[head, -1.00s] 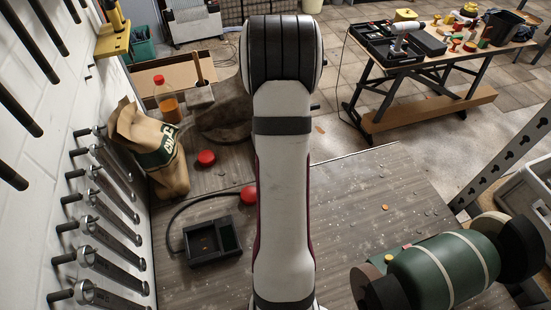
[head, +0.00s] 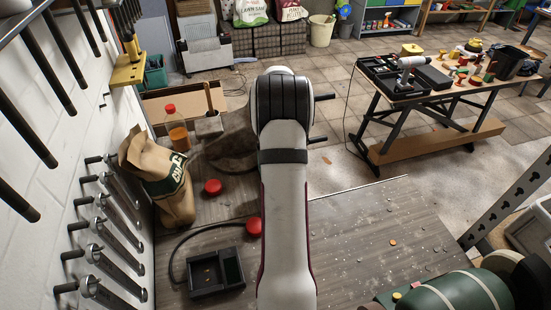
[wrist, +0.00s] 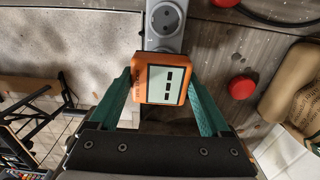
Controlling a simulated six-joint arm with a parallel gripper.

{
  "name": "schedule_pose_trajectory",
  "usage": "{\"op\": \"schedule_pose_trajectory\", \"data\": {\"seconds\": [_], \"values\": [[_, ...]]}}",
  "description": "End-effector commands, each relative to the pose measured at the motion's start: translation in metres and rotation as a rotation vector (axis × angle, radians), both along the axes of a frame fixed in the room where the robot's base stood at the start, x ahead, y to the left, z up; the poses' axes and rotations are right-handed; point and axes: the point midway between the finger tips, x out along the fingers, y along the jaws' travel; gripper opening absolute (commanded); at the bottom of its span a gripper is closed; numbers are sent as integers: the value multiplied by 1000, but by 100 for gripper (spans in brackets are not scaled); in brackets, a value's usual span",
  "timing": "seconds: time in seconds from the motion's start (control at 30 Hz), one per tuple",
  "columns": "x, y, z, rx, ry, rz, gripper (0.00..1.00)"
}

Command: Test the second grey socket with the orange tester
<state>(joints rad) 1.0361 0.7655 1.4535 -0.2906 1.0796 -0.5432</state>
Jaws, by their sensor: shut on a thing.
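My gripper (wrist: 163,80) has teal fingers, shut on the orange tester (wrist: 139,88) in the wrist view. The tester's pale screen faces the camera and shows dark dashes. A grey socket strip (wrist: 165,45) runs up from behind the tester to the top edge. One round socket (wrist: 165,18) on it shows uncovered, just above the tester. The rest of the strip is hidden behind the tester, so I cannot tell whether the tester touches it. In the head view my arm hides the gripper, tester and strip.
A black tray (head: 206,292), two red round knobs (head: 212,187) and a paper sack (head: 176,205) lie left of my arm on the bench. An amber bottle (head: 177,137) stands behind. Wrenches (head: 118,228) hang on the left wall. A green machine (head: 465,292) stands at lower right.

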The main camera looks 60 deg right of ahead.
Motion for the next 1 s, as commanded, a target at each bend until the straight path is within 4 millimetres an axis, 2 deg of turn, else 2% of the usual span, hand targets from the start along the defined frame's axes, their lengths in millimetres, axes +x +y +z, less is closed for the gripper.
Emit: {"op": "schedule_pose_trajectory", "data": {"seconds": [0.1,0.33,1.0], "values": [[0,0,-12,1,1,0,0],[0,0,-25,1,0,-1,0],[0,0,-27,0,0,0,0]]}}
